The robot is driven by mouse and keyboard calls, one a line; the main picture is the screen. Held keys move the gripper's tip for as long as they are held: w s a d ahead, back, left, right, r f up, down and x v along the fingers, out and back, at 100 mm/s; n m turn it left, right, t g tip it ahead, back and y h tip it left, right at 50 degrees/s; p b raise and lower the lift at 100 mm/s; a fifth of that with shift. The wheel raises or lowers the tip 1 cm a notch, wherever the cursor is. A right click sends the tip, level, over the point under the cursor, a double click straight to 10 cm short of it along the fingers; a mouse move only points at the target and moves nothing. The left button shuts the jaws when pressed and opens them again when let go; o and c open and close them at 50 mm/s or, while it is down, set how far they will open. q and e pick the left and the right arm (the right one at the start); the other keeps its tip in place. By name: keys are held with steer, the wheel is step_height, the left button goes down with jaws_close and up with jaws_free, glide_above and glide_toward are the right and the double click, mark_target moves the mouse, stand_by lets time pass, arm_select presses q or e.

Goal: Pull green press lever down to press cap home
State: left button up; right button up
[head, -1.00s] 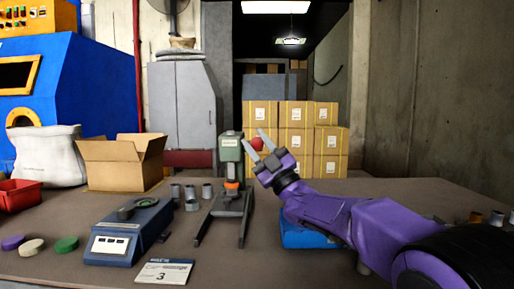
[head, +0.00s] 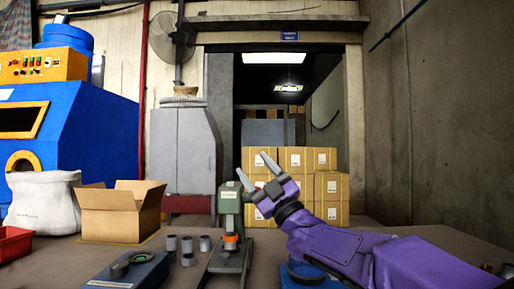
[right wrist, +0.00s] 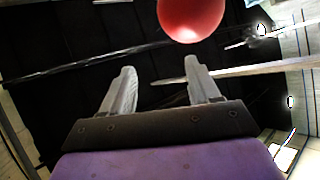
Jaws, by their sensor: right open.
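The green press (head: 230,203) stands upright on the table in the head view, with an orange part (head: 231,241) low in its middle. Its lever is mostly hidden behind my right gripper (head: 253,164). That gripper is open, its fingers pointing up and left just above and right of the press head. In the right wrist view, a red ball knob (right wrist: 192,14) shows beyond the fingertips of the right gripper (right wrist: 160,75), nearer the right finger. Nothing is between the fingers. I cannot tell whether the cap is seated. My left gripper is not in view.
A blue-grey device (head: 130,270) and several small grey cylinders (head: 188,250) stand left of the press. An open cardboard box (head: 120,213) is farther left. A blue object (head: 305,276) lies under my right arm. Stacked boxes (head: 333,190) stand behind the table.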

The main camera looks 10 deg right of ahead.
steer(key=s+a+r+p, duration=0.1)
steer(key=s+r+p, duration=0.4)
steer(key=s+p, duration=0.4)
steer(key=shift+s+a+r, duration=0.3)
steer(key=shift+s+r, duration=0.1)
steer(key=shift+s, duration=0.35)
